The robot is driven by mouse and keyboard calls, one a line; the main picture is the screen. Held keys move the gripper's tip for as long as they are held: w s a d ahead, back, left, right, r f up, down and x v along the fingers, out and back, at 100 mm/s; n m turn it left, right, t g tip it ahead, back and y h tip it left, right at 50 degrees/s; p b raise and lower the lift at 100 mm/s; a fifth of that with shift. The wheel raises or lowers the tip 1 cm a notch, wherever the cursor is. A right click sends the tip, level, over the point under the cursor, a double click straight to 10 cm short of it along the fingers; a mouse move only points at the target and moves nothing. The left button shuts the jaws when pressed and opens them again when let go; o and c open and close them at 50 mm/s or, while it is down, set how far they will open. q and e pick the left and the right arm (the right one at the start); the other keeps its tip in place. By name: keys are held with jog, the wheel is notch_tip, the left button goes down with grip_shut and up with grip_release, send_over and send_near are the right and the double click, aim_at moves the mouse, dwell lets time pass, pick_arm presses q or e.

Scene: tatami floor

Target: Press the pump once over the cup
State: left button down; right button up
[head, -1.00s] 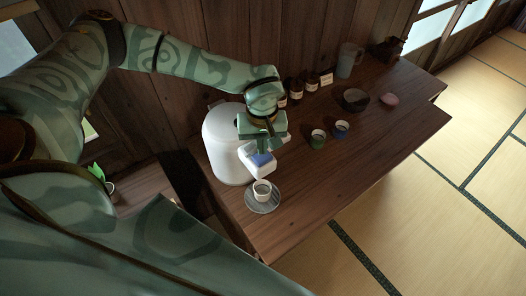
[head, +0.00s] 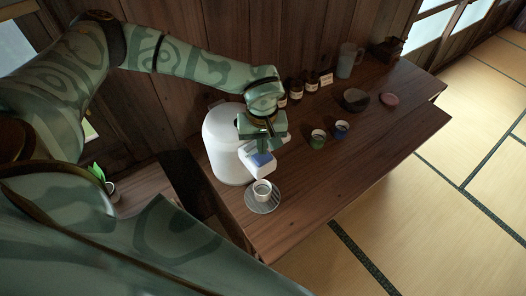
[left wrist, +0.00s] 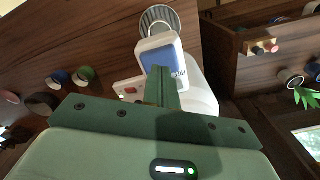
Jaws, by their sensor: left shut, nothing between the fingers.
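The white pump pot (head: 222,150) stands at the near left end of the wooden table. Its spout head juts out with a blue pad on top (head: 261,159); the pad also shows in the left wrist view (left wrist: 158,58). A small white cup (head: 262,189) sits upright on a round grey ridged tray (head: 262,206), below and in front of the spout head. My left gripper (head: 268,147) is shut and empty, its fingertips pointing down at the blue pad. In the left wrist view its fingertips (left wrist: 160,80) overlap the pad's edge; whether they touch it I cannot tell.
A green cup (head: 317,142) and a blue cup (head: 341,131) stand right of the pot. Brown bottles (head: 311,82), a grey pitcher (head: 350,60), a dark bowl (head: 355,99) and a pink round thing (head: 389,99) stand farther back. The table's front right is clear.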

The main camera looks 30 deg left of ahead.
pick_arm(q)
jog(key=shift+f, duration=0.2)
dwell(0.4)
jog(key=shift+f+b, duration=0.8)
jog(key=shift+f, duration=0.45)
jog(key=shift+r, duration=0.15)
jog(key=shift+r+p, duration=1.25)
jog(key=shift+p, duration=0.05)
notch_tip(320, 180, up, 6)
jog(key=p, duration=0.6)
jog(key=shift+d, duration=0.1)
